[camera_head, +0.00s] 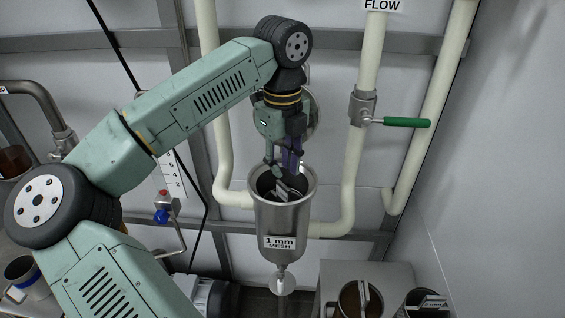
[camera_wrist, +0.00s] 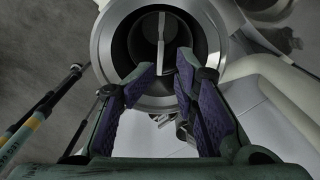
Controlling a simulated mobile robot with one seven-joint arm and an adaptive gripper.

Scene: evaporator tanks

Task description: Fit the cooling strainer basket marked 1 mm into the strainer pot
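The strainer pot (camera_head: 254,200) is a steel cup on the pipework with a "1 mm MESH" plate on its front. A basket with a pale flat handle bar (camera_head: 283,191) sits down inside it, its marking not readable. The wrist view shows the pot's rim (camera_wrist: 104,52) and the handle bar (camera_wrist: 161,40) standing in the dark opening. My gripper (camera_head: 281,170) is just above the pot's mouth, pointing down. In the wrist view my gripper (camera_wrist: 168,67) has its purple-padded fingers apart, with nothing visibly held between them.
Two more baskets, one brownish (camera_head: 349,300) and one dark (camera_head: 410,304), stand at a grey stand (camera_head: 335,272) lower right. A green-handled valve (camera_head: 405,122) juts out right of the pot. Cream pipes (camera_head: 222,150) flank the pot closely.

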